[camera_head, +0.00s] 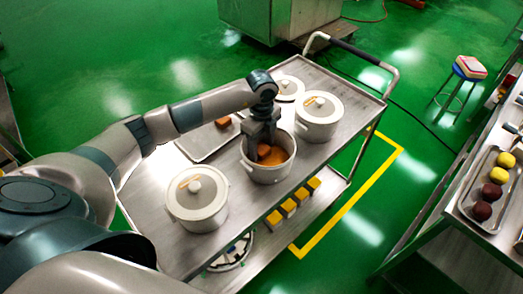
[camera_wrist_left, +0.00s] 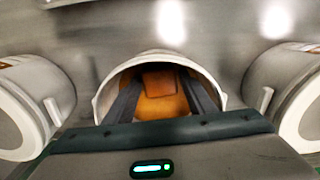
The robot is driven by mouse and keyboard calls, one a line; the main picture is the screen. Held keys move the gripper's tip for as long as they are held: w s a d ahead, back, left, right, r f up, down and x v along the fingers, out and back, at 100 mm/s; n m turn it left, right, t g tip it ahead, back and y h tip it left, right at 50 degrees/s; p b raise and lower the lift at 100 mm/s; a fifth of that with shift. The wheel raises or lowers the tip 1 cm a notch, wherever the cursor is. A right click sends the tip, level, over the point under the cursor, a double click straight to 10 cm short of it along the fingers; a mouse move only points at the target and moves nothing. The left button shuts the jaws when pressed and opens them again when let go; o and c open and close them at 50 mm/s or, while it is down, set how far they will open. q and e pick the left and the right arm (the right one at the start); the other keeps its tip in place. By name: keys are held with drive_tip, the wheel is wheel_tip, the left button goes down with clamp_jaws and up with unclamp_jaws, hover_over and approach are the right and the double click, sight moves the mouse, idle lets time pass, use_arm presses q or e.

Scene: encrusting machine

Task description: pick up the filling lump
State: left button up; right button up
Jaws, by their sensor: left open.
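The filling lump (camera_head: 265,151) is a brown-orange piece inside the open white pot (camera_head: 268,173) in the middle of the metal cart. In the left wrist view the lump (camera_wrist_left: 159,84) lies in the pot (camera_wrist_left: 103,101) on an orange base. My left gripper (camera_head: 262,150) reaches down into the pot from above. Its two fingers (camera_wrist_left: 158,98) are apart, one on each side of the lump; I cannot tell whether they touch it. My right gripper is not in view.
Lidded white pots (camera_head: 196,199) and (camera_head: 318,117) stand close on both sides of the open pot. A tray (camera_head: 205,146) with a brown piece lies behind it on the cart. Yellow blocks (camera_head: 289,207) sit on the lower shelf. Another table with a tray (camera_head: 480,193) stands at right.

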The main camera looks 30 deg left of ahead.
sight(261, 148)
use_arm(q)
drive_tip(key=c, duration=0.9)
drive_tip(key=shift+r+b, duration=0.3)
drive_tip(key=shift+r, duration=0.2)
wheel_tip(261, 148, up, 8)
drive_tip(key=b, duration=0.3)
drive_tip(key=shift+r, duration=0.55)
